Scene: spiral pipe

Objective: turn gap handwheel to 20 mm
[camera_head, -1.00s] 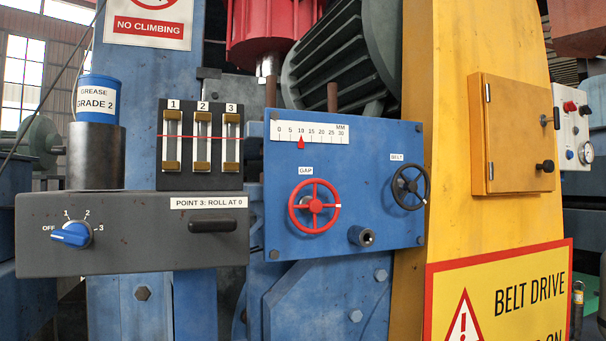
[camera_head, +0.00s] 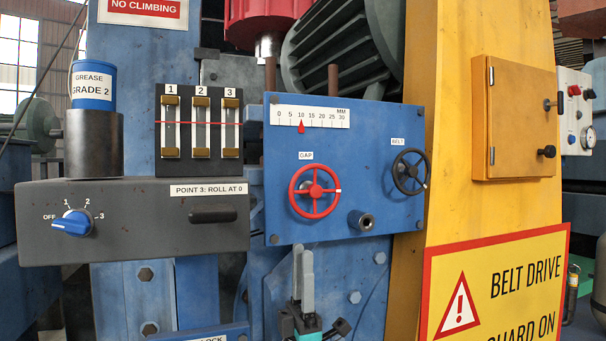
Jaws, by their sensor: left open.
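The red gap handwheel (camera_head: 314,192) is on the blue panel (camera_head: 390,215), under a label reading GAP. A small white mark shows at the right of its rim. Above it is the millimetre scale (camera_head: 326,115), and its red pointer (camera_head: 301,127) stands at about 10. My left gripper (camera_head: 302,250) comes up from the bottom edge, just below the panel and the handwheel. It points upward, open and empty, with its two grey fingers seen nearly in line. It appears apart from the handwheel. My right gripper is not in view.
A black belt handwheel (camera_head: 409,171) is to the right of the gap wheel. A yellow column (camera_head: 430,220) stands at right.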

